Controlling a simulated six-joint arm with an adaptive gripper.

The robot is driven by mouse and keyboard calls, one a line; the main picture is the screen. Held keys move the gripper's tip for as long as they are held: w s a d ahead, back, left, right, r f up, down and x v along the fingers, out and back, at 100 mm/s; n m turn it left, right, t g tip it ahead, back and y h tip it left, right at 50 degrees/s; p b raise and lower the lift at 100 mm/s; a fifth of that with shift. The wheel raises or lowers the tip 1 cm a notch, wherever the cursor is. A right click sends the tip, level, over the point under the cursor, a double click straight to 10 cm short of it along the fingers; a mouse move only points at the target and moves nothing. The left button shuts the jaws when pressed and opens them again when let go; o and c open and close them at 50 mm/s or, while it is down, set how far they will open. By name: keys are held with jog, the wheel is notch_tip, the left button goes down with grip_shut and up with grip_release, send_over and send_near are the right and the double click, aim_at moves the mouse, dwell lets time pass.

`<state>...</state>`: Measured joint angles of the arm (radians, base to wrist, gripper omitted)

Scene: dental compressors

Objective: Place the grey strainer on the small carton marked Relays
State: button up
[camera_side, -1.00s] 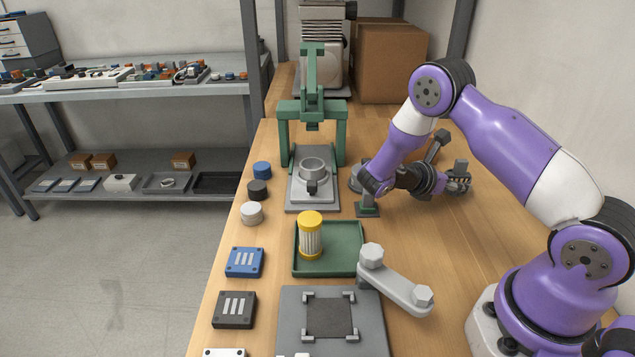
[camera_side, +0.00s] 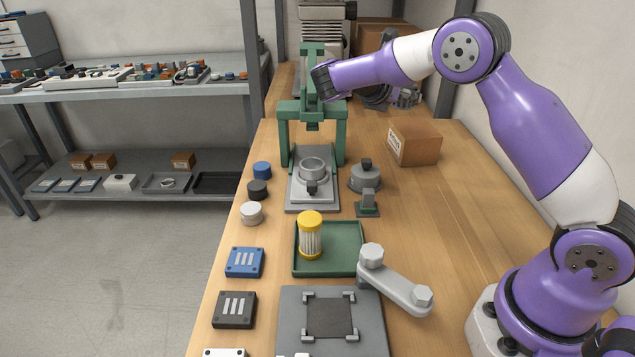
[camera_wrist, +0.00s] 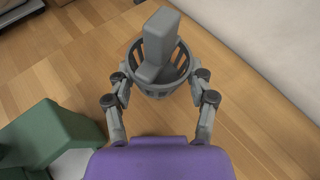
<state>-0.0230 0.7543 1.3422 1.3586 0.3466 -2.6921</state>
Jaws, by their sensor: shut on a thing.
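The grey strainer (camera_wrist: 176,75), a slotted round basket with a block-like grey handle, is between the two fingers of my gripper (camera_wrist: 160,88) in the wrist view. My gripper is shut on it, with bare wooden bench below. In the side view my gripper (camera_side: 402,97) is raised at the back, partly hidden by my own arm, and the strainer is hard to make out there. A small brown carton (camera_side: 418,146) with a white label stands on the bench, nearer the camera than my gripper. The label is too small to read.
The green press (camera_side: 340,130) stands left of the carton, and its green frame (camera_wrist: 50,135) shows in the wrist view. Large cartons (camera_side: 385,35) stand behind. The bench right of the small carton is clear.

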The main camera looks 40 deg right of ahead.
notch_tip(320, 180, up, 2)
jog(key=w+t, duration=0.1)
jog(key=w, duration=0.2)
jog(key=n, duration=0.1)
send_over(412, 130)
notch_tip(412, 130, down, 6)
jog(key=shift+f, duration=0.2)
jog(key=shift+d+f, duration=0.1)
jog(key=shift+f, duration=2)
jog(key=shift+f, duration=0.1)
jog(key=o, duration=0.9)
jog(key=shift+o, duration=0.2)
